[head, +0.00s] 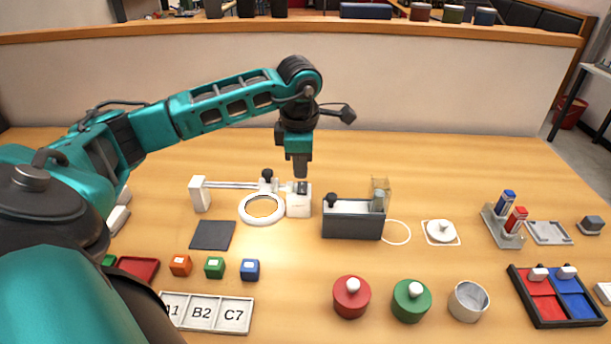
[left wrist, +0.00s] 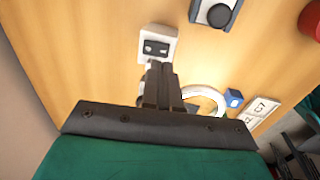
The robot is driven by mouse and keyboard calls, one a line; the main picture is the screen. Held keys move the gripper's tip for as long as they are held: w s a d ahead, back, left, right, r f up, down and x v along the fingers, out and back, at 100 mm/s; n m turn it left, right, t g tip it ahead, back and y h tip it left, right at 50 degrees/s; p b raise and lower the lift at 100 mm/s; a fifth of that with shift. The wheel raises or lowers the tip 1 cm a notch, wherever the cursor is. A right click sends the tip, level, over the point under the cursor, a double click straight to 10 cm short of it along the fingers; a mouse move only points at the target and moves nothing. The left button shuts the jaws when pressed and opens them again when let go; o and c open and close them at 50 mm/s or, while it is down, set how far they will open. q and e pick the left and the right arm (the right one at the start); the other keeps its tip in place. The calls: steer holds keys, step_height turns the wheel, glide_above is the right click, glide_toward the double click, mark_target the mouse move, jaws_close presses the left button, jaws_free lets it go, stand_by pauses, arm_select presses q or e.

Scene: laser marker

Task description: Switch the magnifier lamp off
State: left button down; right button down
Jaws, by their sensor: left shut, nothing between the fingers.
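The magnifier lamp's white ring (head: 262,221) lies at the middle left of the table, joined by a thin arm to a white post (head: 200,194). A white box (head: 299,207) with a dark switch on top stands just right of the ring. In the left wrist view the dark switch (left wrist: 156,47) shows on the box, and part of the ring (left wrist: 205,93) shows behind my fingers. My left gripper (head: 300,174) is shut and empty, pointing down over the box's switch. Whether it touches the switch is unclear. My right gripper is not seen.
A dark grey open-topped machine (head: 352,225) stands right of the box. A dark square pad (head: 212,235), colored cubes and a labelled tray (head: 202,327) lie in front left. Red (head: 351,303) and green (head: 411,306) round containers stand in front. The table behind the lamp is clear.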

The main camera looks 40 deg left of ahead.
mark_target(304, 193)
arm_select(q)
step_height(304, 193, up, 9)
steer(key=s+d, duration=0.1)
steer(key=shift+r, duration=0.2)
steer(key=b, duration=0.3)
steer(key=w+b, duration=0.1)
steer(key=b, duration=0.2)
steer(key=shift+w+a+r, duration=0.2)
steer(key=shift+a, duration=0.1)
